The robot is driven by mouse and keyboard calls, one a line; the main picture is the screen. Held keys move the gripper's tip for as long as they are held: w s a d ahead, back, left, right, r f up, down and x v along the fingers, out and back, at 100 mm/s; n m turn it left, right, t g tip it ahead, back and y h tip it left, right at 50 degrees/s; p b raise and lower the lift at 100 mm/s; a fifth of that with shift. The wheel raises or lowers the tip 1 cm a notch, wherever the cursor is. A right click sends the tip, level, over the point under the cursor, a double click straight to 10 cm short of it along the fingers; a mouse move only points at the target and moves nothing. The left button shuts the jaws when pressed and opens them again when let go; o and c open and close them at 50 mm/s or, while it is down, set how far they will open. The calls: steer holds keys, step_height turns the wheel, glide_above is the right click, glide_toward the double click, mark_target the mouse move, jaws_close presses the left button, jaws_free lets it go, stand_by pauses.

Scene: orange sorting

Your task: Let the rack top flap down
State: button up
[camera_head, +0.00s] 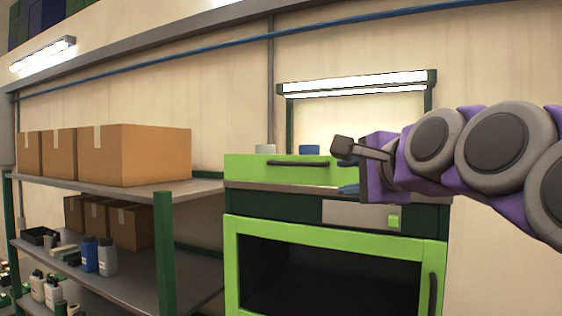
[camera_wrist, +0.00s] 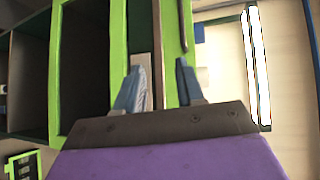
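The rack top flap (camera_head: 252,169) is a light green panel with a dark bar handle (camera_head: 297,162), standing upright along the top of the green cabinet. In the wrist view the flap (camera_wrist: 171,45) runs as a green strip beyond and between my fingers. My gripper (camera_head: 345,169) is at the right part of the flap, by the handle's right end. In the wrist view my gripper (camera_wrist: 159,85) shows two blue-grey fingertips spread apart, with nothing clearly held. I cannot tell whether the fingers touch the flap.
Below the flap is a closed green-framed door (camera_head: 330,248) with a dark window. A shelf unit (camera_head: 164,250) with cardboard boxes (camera_head: 150,155) and bottles (camera_head: 90,254) stands at left. A lit lamp (camera_head: 355,83) hangs on the wall behind. A blue object (camera_head: 309,150) shows behind the flap.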

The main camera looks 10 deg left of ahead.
step_height(320, 180, up, 4)
steer(key=p, duration=0.1)
glide_toward(297, 164)
steer(key=shift+m+t+y, duration=0.3)
steer(key=w+p, duration=0.1)
steer(key=w, duration=0.1)
steer(key=w+f, duration=0.1)
steer(key=w, duration=0.2)
steer(key=shift+w+a+f+p, duration=0.2)
steer(key=shift+w+p, duration=0.15)
steer(key=w+a, duration=0.1)
steer(key=a, duration=0.3)
steer(key=w+a, duration=0.1)
steer(key=a, duration=0.1)
steer(key=shift+w+f+p, duration=0.3)
steer(key=shift+f, duration=0.1)
steer(key=d, duration=0.3)
steer(key=shift+d+r, duration=0.15)
steer(key=shift+d, duration=0.2)
steer(key=shift+c, duration=0.5)
steer(key=shift+d, duration=0.35)
steer(key=shift+c, duration=0.7)
steer(key=shift+d, duration=0.1)
steer(key=shift+c, duration=0.8)
steer(key=shift+a, duration=0.3)
steer(key=shift+c, duration=0.8)
steer(key=shift+a, duration=0.8)
jaws_close()
